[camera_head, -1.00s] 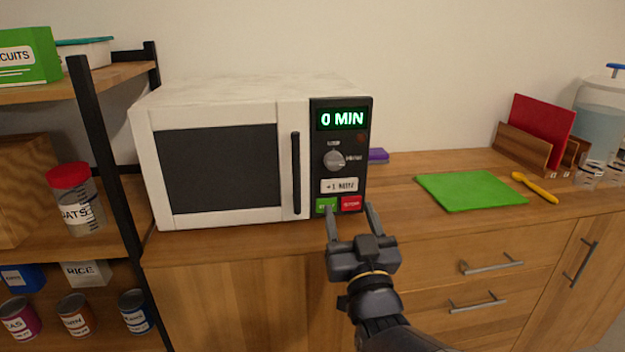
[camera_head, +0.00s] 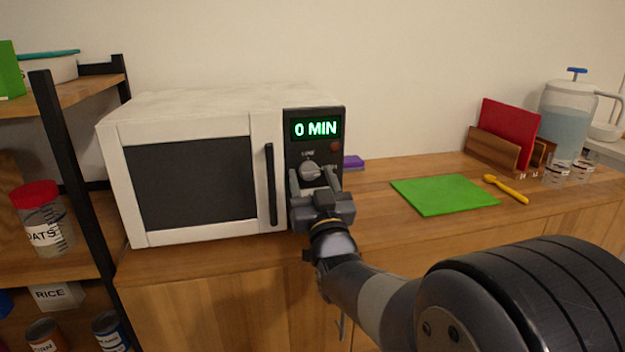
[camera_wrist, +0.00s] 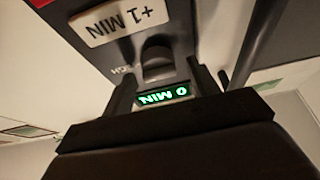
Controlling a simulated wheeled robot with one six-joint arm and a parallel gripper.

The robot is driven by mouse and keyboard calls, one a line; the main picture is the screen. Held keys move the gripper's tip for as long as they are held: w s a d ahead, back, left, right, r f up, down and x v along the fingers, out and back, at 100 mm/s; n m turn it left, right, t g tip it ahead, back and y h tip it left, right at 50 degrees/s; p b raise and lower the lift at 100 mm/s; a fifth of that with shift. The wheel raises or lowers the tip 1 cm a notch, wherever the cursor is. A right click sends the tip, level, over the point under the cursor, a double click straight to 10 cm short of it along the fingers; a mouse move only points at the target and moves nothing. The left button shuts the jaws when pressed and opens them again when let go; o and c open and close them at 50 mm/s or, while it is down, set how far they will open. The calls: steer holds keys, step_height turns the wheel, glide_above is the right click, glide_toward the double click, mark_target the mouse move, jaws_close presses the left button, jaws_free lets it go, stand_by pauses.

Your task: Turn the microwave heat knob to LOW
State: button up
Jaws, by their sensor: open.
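The white microwave (camera_head: 190,110) stands on the wooden counter with its door shut. Its dark control panel has a green display (camera_head: 316,129) reading "0 MIN". The round grey heat knob (camera_head: 310,171) is below the display; a label shows above it, but its setting is too small to read. My gripper (camera_head: 315,180) is open in front of the panel, its fingers near the knob's lower edge, and hides the buttons below. In the wrist view, upside down, the knob (camera_wrist: 157,62) lies between the two open fingers (camera_wrist: 160,80); I cannot tell whether they touch it.
A green board (camera_head: 444,195) and a yellow spoon (camera_head: 506,189) lie on the counter to the right. A purple item (camera_head: 353,162) lies beside the microwave. A dark-framed shelf (camera_head: 75,170) with jars and cans stands at the left. The microwave's door handle (camera_head: 271,185) is left of my gripper.

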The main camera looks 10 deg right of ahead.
steer(key=shift+c, duration=0.6)
steer(key=c, duration=0.9)
steer(key=shift+o, duration=0.2)
